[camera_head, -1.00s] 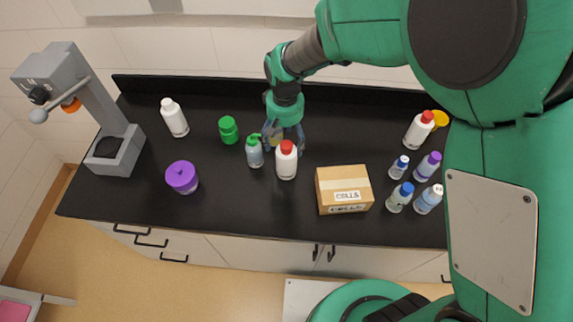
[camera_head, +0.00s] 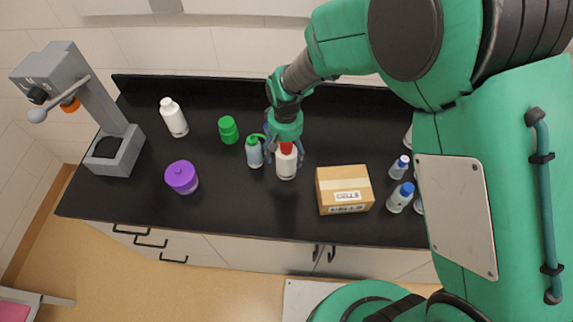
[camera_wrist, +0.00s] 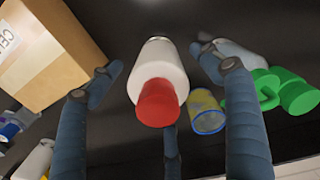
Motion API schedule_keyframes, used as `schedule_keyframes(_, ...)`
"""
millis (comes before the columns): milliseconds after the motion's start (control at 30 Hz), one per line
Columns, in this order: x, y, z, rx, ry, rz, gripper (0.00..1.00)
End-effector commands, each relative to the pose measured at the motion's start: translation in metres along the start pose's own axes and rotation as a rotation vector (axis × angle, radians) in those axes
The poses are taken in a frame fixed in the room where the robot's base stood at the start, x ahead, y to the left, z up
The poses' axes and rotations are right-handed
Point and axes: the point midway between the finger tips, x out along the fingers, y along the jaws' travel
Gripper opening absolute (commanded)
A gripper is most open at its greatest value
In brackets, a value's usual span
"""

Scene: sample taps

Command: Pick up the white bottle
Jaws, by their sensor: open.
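A white bottle with a red cap (camera_head: 286,168) stands upright on the black counter. It also shows in the wrist view (camera_wrist: 160,62), with its red cap (camera_wrist: 158,103) toward the camera. My gripper (camera_head: 285,150) is directly over this bottle. In the wrist view, my gripper's fingers (camera_wrist: 162,72) are open, one on each side of the bottle with visible gaps, and a third finger is below the cap. Another white bottle (camera_head: 174,118), with a white cap, stands at the left of the counter, away from my gripper.
A grey green-capped bottle (camera_head: 254,152) stands close on the left, and a cardboard box (camera_head: 343,190) on the right. A yellow-blue jar (camera_wrist: 207,111) lies near my right finger. A green jar (camera_head: 228,130), purple jar (camera_head: 181,178) and grey machine (camera_head: 112,150) are farther left.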

Motion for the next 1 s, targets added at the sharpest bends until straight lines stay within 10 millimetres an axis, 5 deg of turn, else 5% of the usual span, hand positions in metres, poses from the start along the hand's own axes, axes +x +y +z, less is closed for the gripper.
schedule_keyframes(433, 0.045, 0.003, 0.0, 0.0, -0.001, 0.0, 0.78)
schedule_keyframes(1000, 0.049, 0.003, 0.0, 0.0, 0.0, 0.0, 0.78)
